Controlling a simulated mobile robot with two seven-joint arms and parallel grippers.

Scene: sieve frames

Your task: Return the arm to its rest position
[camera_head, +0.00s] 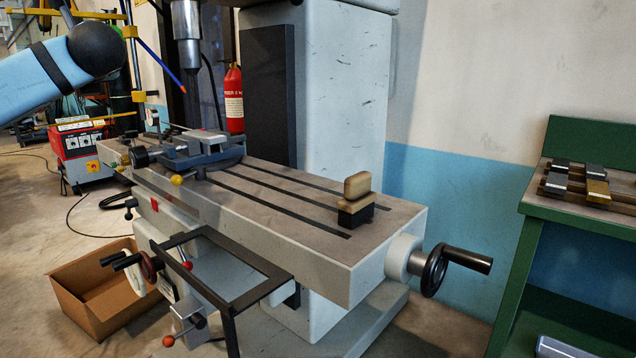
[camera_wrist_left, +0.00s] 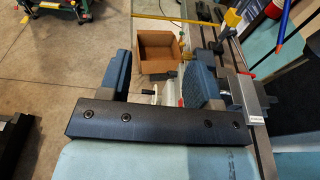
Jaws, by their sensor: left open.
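My left arm (camera_head: 62,72) comes in from the left edge of the head view, with a light blue link and a black rounded joint held up in the air. Its gripper is outside the head view. In the left wrist view my left gripper (camera_wrist_left: 163,68) is open, its two dark blue fingers wide apart with nothing held between them. Past the fingers, lower down, a cardboard box on the floor shows in the gap. My right arm and gripper are not in view.
A milling machine table (camera_head: 290,235) fills the middle, with a vise (camera_head: 205,145) and a brush (camera_head: 356,198) on it. A crank handle (camera_head: 450,268) sticks out right. The open cardboard box (camera_head: 100,290) stands lower left. A green bench (camera_head: 570,215) holds metal blocks.

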